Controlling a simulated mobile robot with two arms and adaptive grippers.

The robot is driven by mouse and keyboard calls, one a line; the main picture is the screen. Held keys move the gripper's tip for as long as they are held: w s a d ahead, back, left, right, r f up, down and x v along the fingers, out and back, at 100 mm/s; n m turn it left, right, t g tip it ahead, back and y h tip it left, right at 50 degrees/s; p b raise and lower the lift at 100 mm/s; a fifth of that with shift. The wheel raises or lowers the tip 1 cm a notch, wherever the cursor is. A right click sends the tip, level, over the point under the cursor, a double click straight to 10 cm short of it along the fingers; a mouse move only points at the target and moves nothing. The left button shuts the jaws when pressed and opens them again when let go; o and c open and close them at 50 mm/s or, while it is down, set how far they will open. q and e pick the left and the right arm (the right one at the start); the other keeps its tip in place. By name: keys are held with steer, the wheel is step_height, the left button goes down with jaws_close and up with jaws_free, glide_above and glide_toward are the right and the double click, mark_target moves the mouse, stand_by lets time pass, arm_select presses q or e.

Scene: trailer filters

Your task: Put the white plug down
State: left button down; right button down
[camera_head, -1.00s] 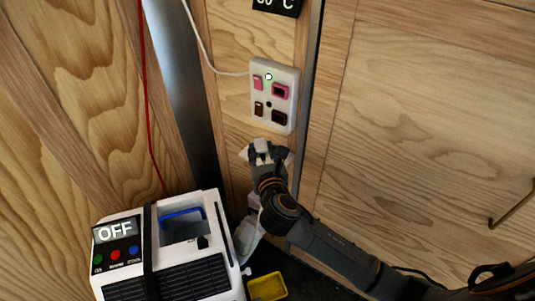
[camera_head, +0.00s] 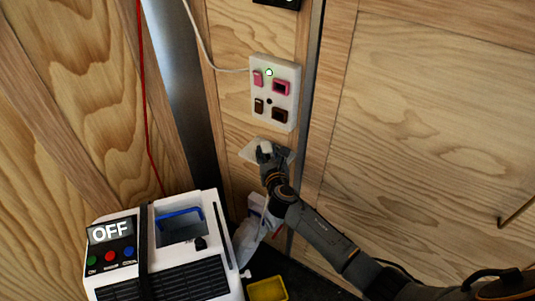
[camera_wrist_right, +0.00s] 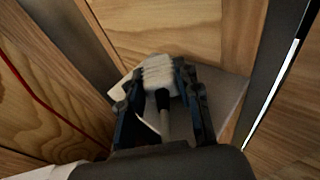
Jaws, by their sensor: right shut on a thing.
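The white plug (camera_wrist_right: 156,72) is between the fingers of my right gripper (camera_wrist_right: 158,88), with its dark cable end running back toward the palm. In the head view the plug (camera_head: 266,146) shows as a small white piece at the tips of my right gripper (camera_head: 265,154). The gripper is shut on it over a small pale shelf (camera_head: 249,151) below the socket panel. The shelf (camera_wrist_right: 228,92) also shows behind the plug in the wrist view. I cannot tell whether the plug touches the shelf. My left gripper is not in view.
The white socket panel (camera_head: 291,102) with pink and dark sockets and a green light is on the wooden wall above. A white machine reading OFF (camera_head: 165,250) stands lower left, near a yellow bin (camera_head: 267,289). A red cord (camera_head: 145,110) hangs at the left.

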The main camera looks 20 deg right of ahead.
steer(key=shift+f+b, duration=0.35)
steer(key=shift+f, duration=0.1)
steer(key=c, duration=1)
jaws_free()
steer(key=shift+o, duration=0.2)
steer(key=shift+r, duration=0.3)
steer(key=shift+r+p, duration=0.5)
steer(key=shift+p, duration=0.15)
steer(key=v, duration=1.2)
steer(key=shift+f, duration=0.3)
